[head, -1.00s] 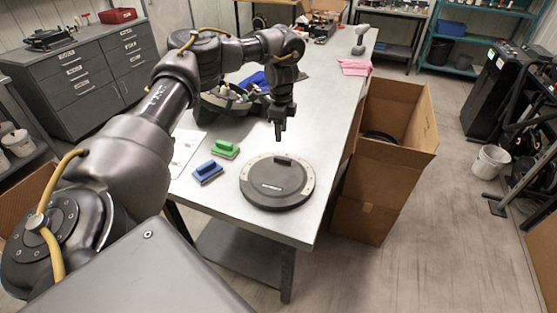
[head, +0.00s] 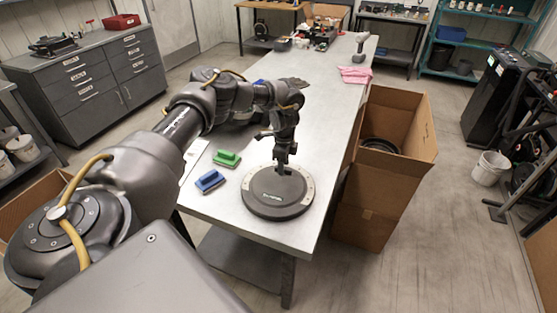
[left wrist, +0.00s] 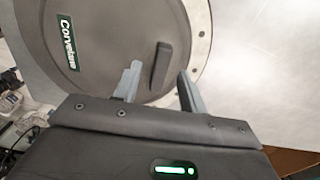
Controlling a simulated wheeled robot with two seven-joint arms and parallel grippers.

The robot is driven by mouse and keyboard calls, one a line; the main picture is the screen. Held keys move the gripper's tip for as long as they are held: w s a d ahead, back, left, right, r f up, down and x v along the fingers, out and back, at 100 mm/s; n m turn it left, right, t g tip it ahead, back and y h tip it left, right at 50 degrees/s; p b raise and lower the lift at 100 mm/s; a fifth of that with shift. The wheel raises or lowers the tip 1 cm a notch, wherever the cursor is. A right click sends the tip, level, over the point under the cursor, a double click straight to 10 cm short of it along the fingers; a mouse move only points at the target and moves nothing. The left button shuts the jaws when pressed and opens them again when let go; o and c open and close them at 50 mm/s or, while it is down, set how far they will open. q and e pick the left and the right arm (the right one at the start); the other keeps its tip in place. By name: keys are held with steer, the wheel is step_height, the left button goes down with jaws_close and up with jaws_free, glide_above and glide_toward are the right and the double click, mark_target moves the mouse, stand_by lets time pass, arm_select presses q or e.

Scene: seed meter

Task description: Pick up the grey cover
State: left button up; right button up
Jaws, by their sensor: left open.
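The grey cover (head: 262,188) is a round, dark disc with a lighter rim, lying flat near the table's front end. Its label and raised bar handle (left wrist: 161,66) show in the left wrist view, where the cover (left wrist: 105,30) fills the upper left. My left gripper (head: 282,172) is over the cover, pointing down at the handle. In the left wrist view my left gripper (left wrist: 158,72) is open, with one finger on each side of the handle and visible gaps. Whether the fingertips touch the cover is unclear. My right gripper is out of view.
An open cardboard box (head: 372,205) stands against the table's right side. A pink cloth (head: 357,75) lies farther back.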

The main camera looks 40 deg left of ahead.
mark_target(284, 181)
arm_select(q)
jaws_close()
steer(key=shift+r, duration=0.1)
stand_by(0.3)
steer(key=shift+r+b, duration=0.2)
steer(key=shift+b, duration=0.15)
step_height(284, 181, up, 2)
steer(key=shift+w+r+b, duration=0.1)
steer(key=shift+w+b, duration=0.05)
steer(key=shift+b, duration=0.85)
steer(key=s+d+r+b, duration=0.1)
steer(key=s+d+r, duration=0.8)
steer(key=s+r, duration=0.1)
steer(key=shift+s+d+r, duration=0.15)
steer(key=shift+s+d, duration=0.15)
